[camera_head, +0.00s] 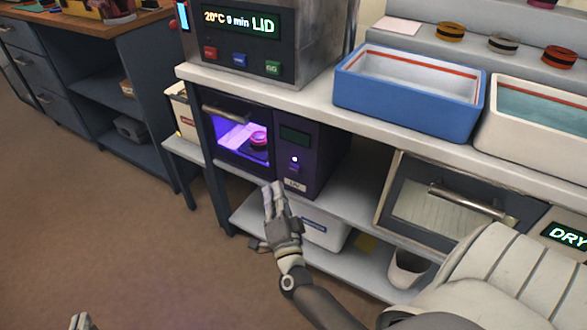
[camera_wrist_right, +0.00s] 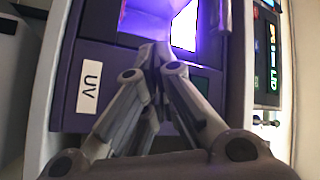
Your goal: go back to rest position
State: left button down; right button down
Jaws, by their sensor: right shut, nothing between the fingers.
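The UV box glows violet inside, with a small red-pink round item (camera_head: 258,139) in it. A blue tray (camera_head: 405,105) and a white tray (camera_head: 535,150) stand on the bench above. A drying oven (camera_head: 445,205) is at the right. The brown floor (camera_head: 110,230) at left is clear.

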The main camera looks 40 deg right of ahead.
pick_arm(q)
jog(key=shift+s+a+f, duration=0.15)
jog(key=shift+s+f, duration=0.15)
jog(key=shift+f, duration=0.2)
pick_arm(e)
jog(key=shift+s+a, duration=0.2)
jog(key=shift+a, duration=0.25)
